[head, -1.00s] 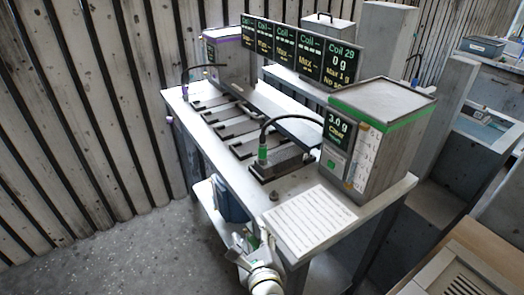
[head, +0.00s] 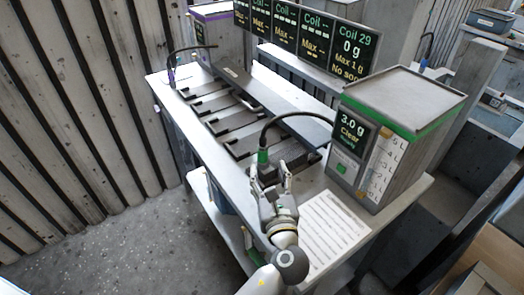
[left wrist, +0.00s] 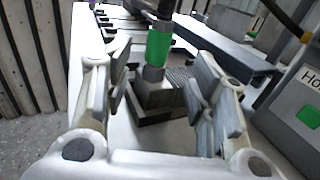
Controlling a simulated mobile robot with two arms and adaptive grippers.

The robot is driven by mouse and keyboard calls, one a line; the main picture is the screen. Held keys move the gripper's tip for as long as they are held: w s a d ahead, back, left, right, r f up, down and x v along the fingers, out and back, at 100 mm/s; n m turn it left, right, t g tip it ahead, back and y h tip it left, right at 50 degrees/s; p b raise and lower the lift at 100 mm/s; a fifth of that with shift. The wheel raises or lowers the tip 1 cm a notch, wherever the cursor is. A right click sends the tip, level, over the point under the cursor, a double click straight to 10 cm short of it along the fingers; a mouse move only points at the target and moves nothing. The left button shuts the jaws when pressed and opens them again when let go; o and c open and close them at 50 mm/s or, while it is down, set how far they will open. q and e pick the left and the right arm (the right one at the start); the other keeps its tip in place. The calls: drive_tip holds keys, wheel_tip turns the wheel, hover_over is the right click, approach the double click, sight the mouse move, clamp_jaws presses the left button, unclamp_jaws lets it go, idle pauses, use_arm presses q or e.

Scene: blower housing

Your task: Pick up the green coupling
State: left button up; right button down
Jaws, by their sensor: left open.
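The green coupling (head: 263,157) stands upright at the end of a black hose on a dark block near the front of the bench. In the left wrist view the green coupling (left wrist: 158,45) is a green band with grey collars, above a grey block on a dark base. My left gripper (head: 269,176) is at the coupling's near side. In the left wrist view its fingers (left wrist: 165,97) are spread open, one on each side of the block, with the coupling beyond and between them. No contact shows. My right gripper is not in view.
A green-trimmed box (head: 402,125) with a display stands right of the coupling. A printed sheet (head: 333,232) lies at the front. Dark slotted trays (head: 225,112) run back along the bench. A purple-marked hose end (head: 172,76) stands at the far left. Several display panels (head: 300,35) line the back.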

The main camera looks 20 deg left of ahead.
sight(264, 157)
use_arm(q)
drive_tip(key=x, duration=0.2)
drive_tip(key=shift+w+a, duration=0.15)
drive_tip(key=shift+w, duration=0.2)
drive_tip(key=p+x, duration=0.1)
drive_tip(key=x, duration=0.3)
drive_tip(key=shift+w+a+r, duration=0.1)
drive_tip(key=shift+a+r, duration=0.1)
drive_tip(key=shift+w+a+f, duration=0.1)
drive_tip(key=shift+w, duration=0.1)
drive_tip(key=c, duration=1.1)
clamp_jaws()
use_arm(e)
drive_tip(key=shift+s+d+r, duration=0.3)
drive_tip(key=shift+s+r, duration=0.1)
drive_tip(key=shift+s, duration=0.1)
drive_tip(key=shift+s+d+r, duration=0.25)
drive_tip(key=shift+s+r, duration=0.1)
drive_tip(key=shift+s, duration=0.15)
